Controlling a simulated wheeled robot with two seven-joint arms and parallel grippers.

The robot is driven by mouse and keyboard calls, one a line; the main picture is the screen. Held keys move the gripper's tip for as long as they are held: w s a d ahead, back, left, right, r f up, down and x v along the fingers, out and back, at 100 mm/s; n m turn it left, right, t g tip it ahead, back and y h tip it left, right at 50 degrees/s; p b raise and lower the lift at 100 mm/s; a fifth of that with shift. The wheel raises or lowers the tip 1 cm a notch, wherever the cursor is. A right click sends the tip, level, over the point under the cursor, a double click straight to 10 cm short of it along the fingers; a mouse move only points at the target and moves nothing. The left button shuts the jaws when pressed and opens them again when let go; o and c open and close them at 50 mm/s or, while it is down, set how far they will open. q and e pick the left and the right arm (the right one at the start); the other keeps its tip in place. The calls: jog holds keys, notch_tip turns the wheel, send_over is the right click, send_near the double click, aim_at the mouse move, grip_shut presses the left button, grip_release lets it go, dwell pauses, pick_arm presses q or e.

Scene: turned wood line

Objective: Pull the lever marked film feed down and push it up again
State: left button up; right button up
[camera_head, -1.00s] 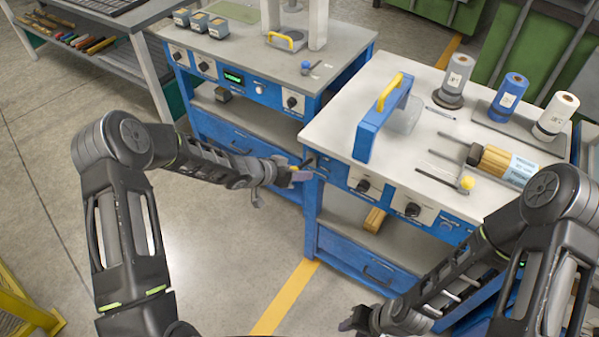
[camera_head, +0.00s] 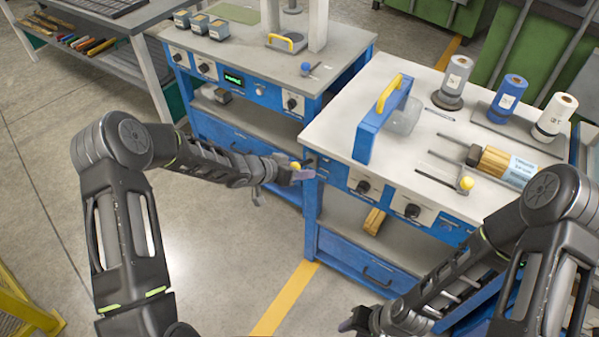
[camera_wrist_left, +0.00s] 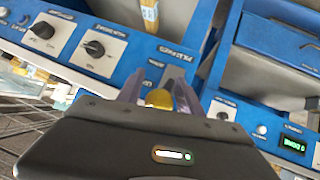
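The film feed lever ends in a yellow knob (camera_head: 295,166) at the left front corner of the right-hand machine bench. In the left wrist view the knob (camera_wrist_left: 159,98) lies between both fingers, which touch its sides. A film feed label (camera_wrist_left: 173,53) is on the blue panel just beyond. My left gripper (camera_head: 300,172) is shut on the knob; the lever's rod is mostly hidden. My right gripper (camera_head: 347,324) hangs low at the bottom of the head view, away from the lever; its fingers are too small to judge.
A second bench (camera_head: 245,45) stands to the left. The floor in front is clear.

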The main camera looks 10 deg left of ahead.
pick_arm(q)
jog(key=shift+o, duration=0.7)
jog(key=shift+f, duration=0.2)
jog(key=shift+s, duration=0.1)
jog(key=v, duration=0.7)
jog(key=shift+s+a+r, duration=0.15)
jog(key=shift+a+r, duration=0.1)
jog(key=shift+r, duration=0.05)
